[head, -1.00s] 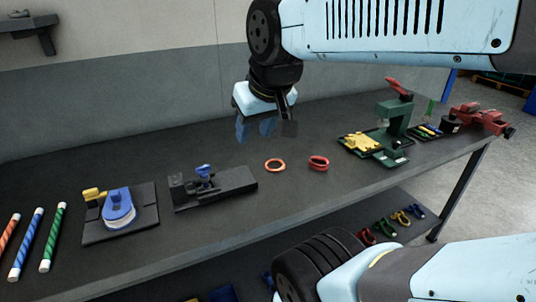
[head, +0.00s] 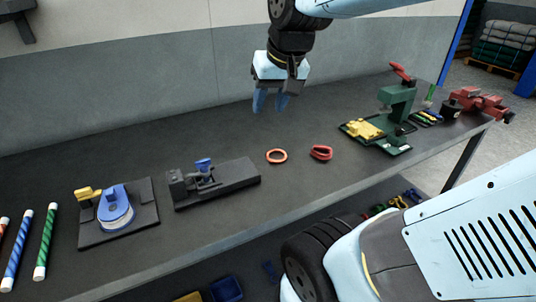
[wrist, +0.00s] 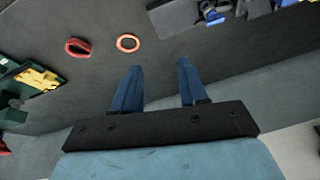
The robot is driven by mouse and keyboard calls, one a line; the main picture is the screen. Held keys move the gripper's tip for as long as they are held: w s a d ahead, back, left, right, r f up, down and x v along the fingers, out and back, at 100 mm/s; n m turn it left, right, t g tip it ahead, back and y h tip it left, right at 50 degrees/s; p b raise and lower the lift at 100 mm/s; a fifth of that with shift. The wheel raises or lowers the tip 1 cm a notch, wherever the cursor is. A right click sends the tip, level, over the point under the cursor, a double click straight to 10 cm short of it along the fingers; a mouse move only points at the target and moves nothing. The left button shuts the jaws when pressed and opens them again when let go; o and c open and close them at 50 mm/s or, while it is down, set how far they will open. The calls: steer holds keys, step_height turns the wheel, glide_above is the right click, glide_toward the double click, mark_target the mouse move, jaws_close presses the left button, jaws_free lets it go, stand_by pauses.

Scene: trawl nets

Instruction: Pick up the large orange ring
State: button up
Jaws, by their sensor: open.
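The large orange ring (head: 276,150) lies flat on the dark bench top, near the middle of the head view. In the wrist view the orange ring (wrist: 117,43) lies beyond my fingertips and to their left. My gripper (head: 270,108) is above the bench, behind the ring in the head view. Its two blue fingers (wrist: 160,64) are apart with nothing between them. The ring is fully visible and my gripper does not touch it.
A red ring (head: 321,153) lies just right of the orange one. A dark fixture with a blue clamp (head: 215,184) stands to the left. A green press (head: 393,108) with a yellow part stands to the right. Bench top behind the rings is clear.

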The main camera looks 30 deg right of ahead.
steer(key=w+d+f+m+g, duration=0.1)
steer(key=w+d+f+m, duration=0.1)
steer(key=w, duration=0.3)
steer(key=w+d+f+m+g, duration=0.1)
steer(key=w+d+f+m, duration=0.1)
steer(key=w+f, duration=0.15)
steer(key=m+g, duration=0.2)
steer(key=m, duration=0.2)
glide_above(268, 152)
step_height(268, 152, down, 6)
steer(key=shift+h, duration=0.3)
step_height(268, 152, down, 14)
steer(key=shift+f, duration=0.1)
steer(key=shift+c, duration=0.2)
jaws_close()
